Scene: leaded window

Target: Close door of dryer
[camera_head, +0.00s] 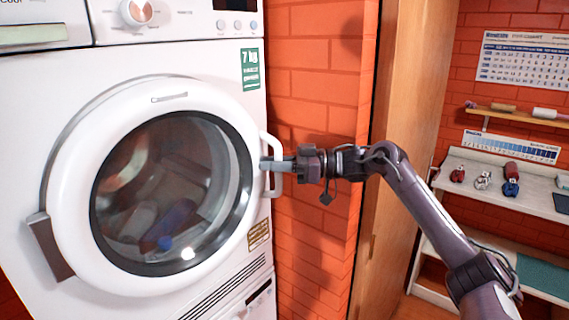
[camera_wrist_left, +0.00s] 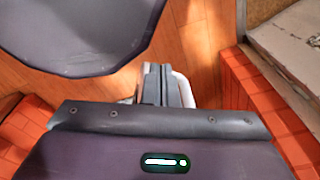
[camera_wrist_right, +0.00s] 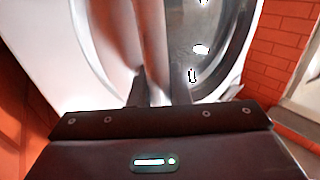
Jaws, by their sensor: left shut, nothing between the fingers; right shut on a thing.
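The dryer (camera_head: 105,55) is white and fills the left of the head view. Its round door (camera_head: 68,170), with a white rim and a dark-edged glass window (camera_head: 165,190), lies against the front and looks closed or nearly so. The white door handle (camera_head: 276,180) is on the door's right side. My right gripper (camera_head: 268,164) is shut on that handle, reaching in from the right. In the right wrist view the fingers (camera_wrist_right: 162,92) stand in front of the door rim. My left gripper (camera_wrist_left: 168,85) shows only in its wrist view, shut and empty above a wooden floor.
An orange brick wall (camera_head: 315,100) and a wooden panel (camera_head: 400,110) stand right of the dryer. Further right are a white shelf (camera_head: 500,185) with small red and blue items and a wall calendar (camera_head: 525,62). Clothes show dimly behind the glass.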

